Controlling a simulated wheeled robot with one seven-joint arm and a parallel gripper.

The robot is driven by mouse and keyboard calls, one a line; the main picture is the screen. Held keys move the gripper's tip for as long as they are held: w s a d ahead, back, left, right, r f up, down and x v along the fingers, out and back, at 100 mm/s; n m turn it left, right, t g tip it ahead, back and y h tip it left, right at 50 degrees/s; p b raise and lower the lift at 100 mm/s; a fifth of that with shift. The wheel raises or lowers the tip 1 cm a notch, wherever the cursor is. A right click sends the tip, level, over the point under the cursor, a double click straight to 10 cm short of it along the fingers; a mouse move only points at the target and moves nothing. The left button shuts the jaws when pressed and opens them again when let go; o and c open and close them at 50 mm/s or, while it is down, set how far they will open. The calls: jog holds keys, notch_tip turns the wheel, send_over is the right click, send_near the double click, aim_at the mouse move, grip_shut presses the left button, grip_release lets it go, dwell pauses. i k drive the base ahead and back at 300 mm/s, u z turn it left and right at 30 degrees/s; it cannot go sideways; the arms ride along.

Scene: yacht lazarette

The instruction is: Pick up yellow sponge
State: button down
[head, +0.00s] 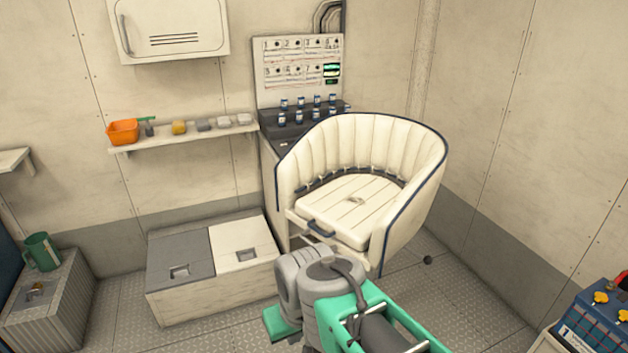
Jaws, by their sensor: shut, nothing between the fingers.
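A small yellow block, which looks like the yellow sponge (179,127), sits on the narrow wall shelf (190,138) on the left. It lies between a small dark upright item and a grey block. Grey and green links of my arm show at the bottom centre, well below and to the right of the shelf. My gripper's fingers cannot be made out in the head view.
An orange bin (123,132) and several pale blocks share the shelf. Below stands a low locker with grey and white lids (182,246). A cream seat (360,190) stands right of the shelf. A white cabinet (175,28) hangs above. Metal floor shows in front of the locker.

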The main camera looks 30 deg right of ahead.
aim_at(179, 127)
jog(key=u, duration=0.4)
jog(key=i, duration=1)
jog(key=u, duration=0.5)
jog(key=i, duration=1.35)
jog(key=z, duration=0.2)
